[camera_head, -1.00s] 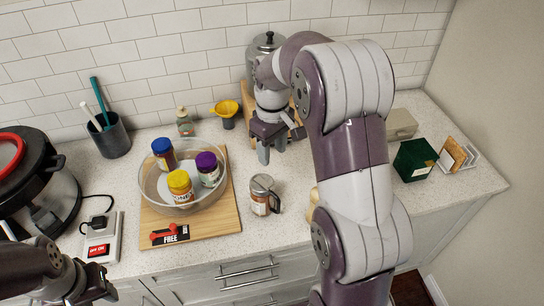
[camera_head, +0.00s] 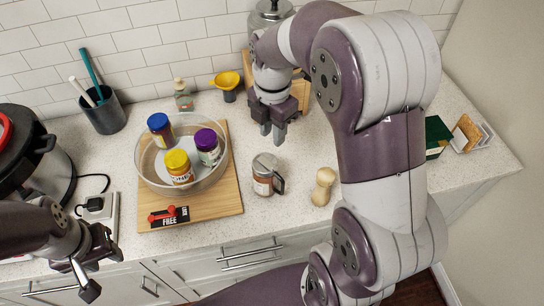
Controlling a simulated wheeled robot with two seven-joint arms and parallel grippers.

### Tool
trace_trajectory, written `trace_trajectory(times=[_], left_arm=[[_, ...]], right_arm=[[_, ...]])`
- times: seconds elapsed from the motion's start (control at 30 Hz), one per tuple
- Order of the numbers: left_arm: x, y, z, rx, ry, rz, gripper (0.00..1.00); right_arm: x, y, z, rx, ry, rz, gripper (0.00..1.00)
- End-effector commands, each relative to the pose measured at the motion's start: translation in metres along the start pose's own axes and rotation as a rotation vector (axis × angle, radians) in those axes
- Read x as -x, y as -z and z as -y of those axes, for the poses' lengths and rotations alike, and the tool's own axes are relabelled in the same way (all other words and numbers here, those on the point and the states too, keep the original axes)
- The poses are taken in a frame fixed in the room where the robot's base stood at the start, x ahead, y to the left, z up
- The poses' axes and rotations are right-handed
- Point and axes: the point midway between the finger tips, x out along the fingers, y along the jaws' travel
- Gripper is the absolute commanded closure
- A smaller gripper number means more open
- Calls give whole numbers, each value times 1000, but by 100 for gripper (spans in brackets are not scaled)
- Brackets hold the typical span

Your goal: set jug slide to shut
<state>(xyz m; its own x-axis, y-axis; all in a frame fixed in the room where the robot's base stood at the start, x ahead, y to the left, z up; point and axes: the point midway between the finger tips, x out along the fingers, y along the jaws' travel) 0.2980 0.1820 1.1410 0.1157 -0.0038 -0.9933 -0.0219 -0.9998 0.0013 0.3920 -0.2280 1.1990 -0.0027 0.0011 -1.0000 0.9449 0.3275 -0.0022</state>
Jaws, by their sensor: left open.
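A jug (camera_head: 266,176) with a metallic band, a pale lid and a dark handle on its right stands upright on the counter. Its slide is too small to make out. My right gripper (camera_head: 272,131) hangs above the counter behind the jug, apart from it; its fingers point down, look a little apart and hold nothing. My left gripper (camera_head: 100,270) is open and empty at the lower left, in front of the counter edge. A black plate with a red slider (camera_head: 170,215) and the word FREE lies on the front of the wooden board (camera_head: 220,205).
A glass bowl (camera_head: 142,168) with blue-, yellow- and purple-lidded jars stands on the board. A wooden shaker (camera_head: 323,187) is right of the jug. A yellow-topped item (camera_head: 227,82) and a metal canister (camera_head: 268,12) stand behind. A utensil cup (camera_head: 104,113) is at left.

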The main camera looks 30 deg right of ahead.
Motion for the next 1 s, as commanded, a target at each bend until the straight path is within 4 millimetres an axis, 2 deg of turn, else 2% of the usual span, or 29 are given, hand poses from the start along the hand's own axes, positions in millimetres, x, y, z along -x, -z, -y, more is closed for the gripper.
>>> trace_trajectory(times=[0.13, 0.2, 0.4, 0.5, 0.67, 0.9, 1.0], left_arm=[[-7, -1, 0, 0, 0, 1, 57], [2, 0, 0, 0, 0, 1, 57], [12, 1, 0, 0, 0, 0, 57], [14, 2, 0, 0, 0, 0, 57], [16, 2, 0, 0, 0, 0, 57], [15, 2, 0, 0, 0, 0, 57], [15, 2, 0, 0, 0, 0, 57]], right_arm=[[-28, 0, 1, 7, 4, -2, 68], [-43, 0, 1, 7, 6, -3, 68], [-92, 0, 1, 5, 5, -2, 68], [-109, 0, 0, 5, 2, -1, 68], [-122, 0, 0, 4, 0, 0, 68], [-124, 0, 0, 4, -1, 0, 68], [-124, 0, 0, 4, -1, 0, 100]])
